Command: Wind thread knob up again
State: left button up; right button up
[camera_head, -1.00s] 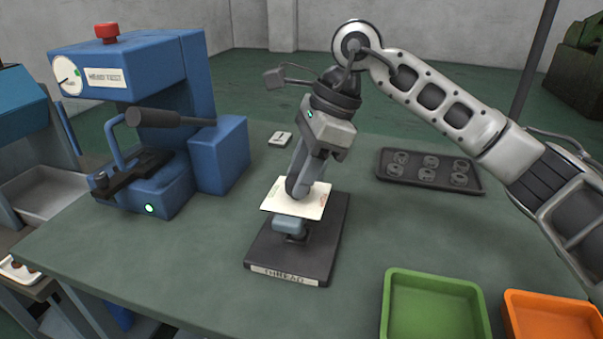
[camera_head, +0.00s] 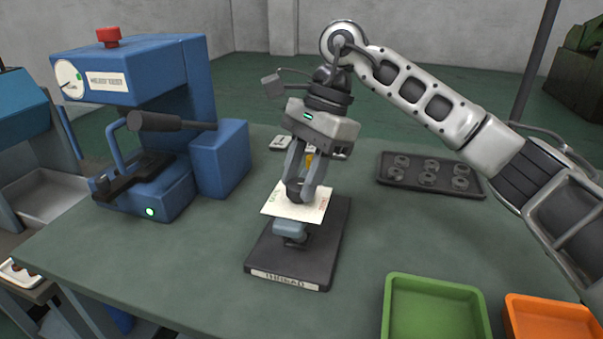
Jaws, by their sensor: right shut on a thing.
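The thread fixture has a dark base plate (camera_head: 262,252) with a "THREAD" label on its front edge. A blue-grey block (camera_head: 289,229) stands on the base under a white marked card (camera_head: 282,207). The dark round knob (camera_head: 295,188) sits above the card. My right gripper (camera_head: 301,190) comes down from above with a finger on each side of the knob and is shut on it. The fingers hide part of the knob. A bit of yellow shows between the fingers. My left gripper is not in view.
A blue tester (camera_head: 140,75) with a dial and a dark handle stands at the left. A dark tray (camera_head: 397,178) with several round parts lies at the right. A green bin (camera_head: 433,278) and an orange bin (camera_head: 548,304) are at the front right.

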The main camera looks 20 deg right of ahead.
jog(key=shift+r, duration=0.1)
jog(key=o, duration=1)
jog(key=p+v, duration=0.2)
jog(key=v, duration=1.4)
jog(key=shift+a, duration=0.1)
